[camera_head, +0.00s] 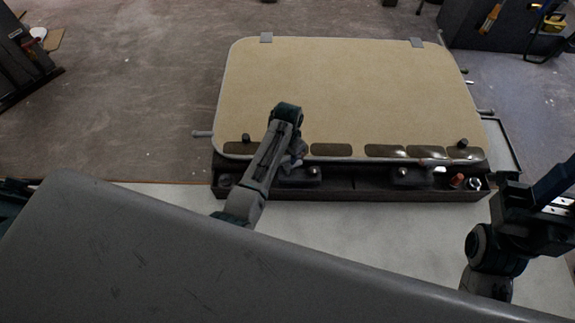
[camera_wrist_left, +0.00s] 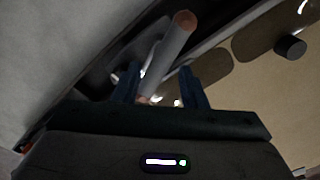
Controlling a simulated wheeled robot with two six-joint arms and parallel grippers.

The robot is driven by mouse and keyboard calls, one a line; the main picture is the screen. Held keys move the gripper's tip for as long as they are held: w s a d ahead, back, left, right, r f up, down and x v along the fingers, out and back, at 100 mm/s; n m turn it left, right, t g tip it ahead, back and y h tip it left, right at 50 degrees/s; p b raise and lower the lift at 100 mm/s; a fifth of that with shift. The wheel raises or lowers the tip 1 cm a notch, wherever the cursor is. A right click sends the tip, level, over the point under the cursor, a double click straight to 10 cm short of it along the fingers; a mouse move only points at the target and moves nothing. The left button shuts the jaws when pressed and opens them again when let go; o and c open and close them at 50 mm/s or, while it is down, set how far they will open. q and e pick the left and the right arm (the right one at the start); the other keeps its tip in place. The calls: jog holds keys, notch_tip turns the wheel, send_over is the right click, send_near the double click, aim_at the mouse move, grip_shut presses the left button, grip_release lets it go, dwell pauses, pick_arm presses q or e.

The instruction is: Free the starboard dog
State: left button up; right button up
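A beige hatch panel (camera_head: 350,95) with a grey rim lies at the centre of the head view. My left gripper (camera_head: 297,152) is over its front edge, left of the middle. In the left wrist view, a grey rod-shaped handle with a brown end (camera_wrist_left: 176,45) runs up between the fingers of my left gripper (camera_wrist_left: 160,92). The fingers stand apart, with gaps visible beside the handle. The gripper hides this place in the head view. Another handle with a red part (camera_head: 432,162) lies along the front edge farther right. My right arm is at the right; its fingertips are not clear.
A dark tray (camera_head: 350,190) runs along the hatch front, with an orange piece (camera_head: 457,180) and a metal fitting (camera_head: 475,184) at its right end. Black knobs (camera_head: 245,138) (camera_head: 463,142) stand near the front corners. Rods stick out at the hatch sides. Pale bench surface lies in front.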

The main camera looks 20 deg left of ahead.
aim_at(287, 166)
pick_arm(q)
notch_tip(287, 166, down, 7)
jog(key=shift+a+f+b, duration=0.1)
jog(key=shift+b, duration=1.15)
